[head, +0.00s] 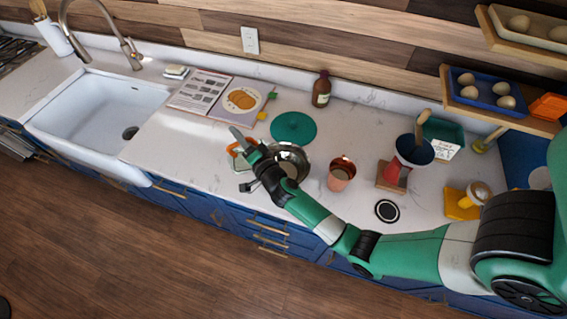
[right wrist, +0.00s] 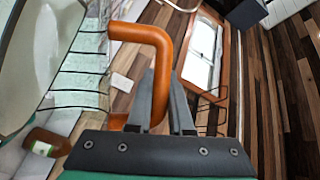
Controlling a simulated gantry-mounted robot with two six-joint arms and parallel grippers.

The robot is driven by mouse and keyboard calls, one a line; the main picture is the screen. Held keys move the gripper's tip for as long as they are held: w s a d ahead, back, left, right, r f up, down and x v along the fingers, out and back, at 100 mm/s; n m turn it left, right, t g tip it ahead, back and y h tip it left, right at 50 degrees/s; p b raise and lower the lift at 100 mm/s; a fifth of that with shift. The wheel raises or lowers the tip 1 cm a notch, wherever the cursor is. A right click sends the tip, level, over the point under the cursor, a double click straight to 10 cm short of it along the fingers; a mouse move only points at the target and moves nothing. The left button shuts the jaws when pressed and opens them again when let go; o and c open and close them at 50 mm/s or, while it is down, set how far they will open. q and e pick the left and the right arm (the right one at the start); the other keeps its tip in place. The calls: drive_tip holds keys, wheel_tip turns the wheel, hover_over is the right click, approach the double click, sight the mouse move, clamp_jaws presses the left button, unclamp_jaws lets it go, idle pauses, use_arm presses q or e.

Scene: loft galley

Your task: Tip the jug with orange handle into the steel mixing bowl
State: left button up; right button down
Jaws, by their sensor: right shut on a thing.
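In the right wrist view, the orange handle (right wrist: 152,38) of the jug is between the fingers of my right gripper (right wrist: 162,95), which is shut on it. The clear jug body (right wrist: 85,75), with dark measuring lines, shows left of the handle. In the head view my right gripper (head: 248,147) is at the left side of the shiny steel mixing bowl (head: 292,153), and my arm covers part of the bowl. The jug is hard to make out there, so I cannot tell its tilt or contents. My left gripper is not in view.
A teal round mat (head: 293,127) lies behind the bowl, and a copper cup (head: 341,173) stands to its right. A brown bottle (head: 321,89) stands near the wall. An open book (head: 220,97) and the white sink (head: 95,115) are left. A black-and-white coaster (head: 387,211) lies near the front edge.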

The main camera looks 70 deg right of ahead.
drive_tip(key=shift+s+d+m+b, duration=0.3)
drive_tip(key=shift+s+m+b, duration=0.1)
drive_tip(key=shift+b, duration=0.75)
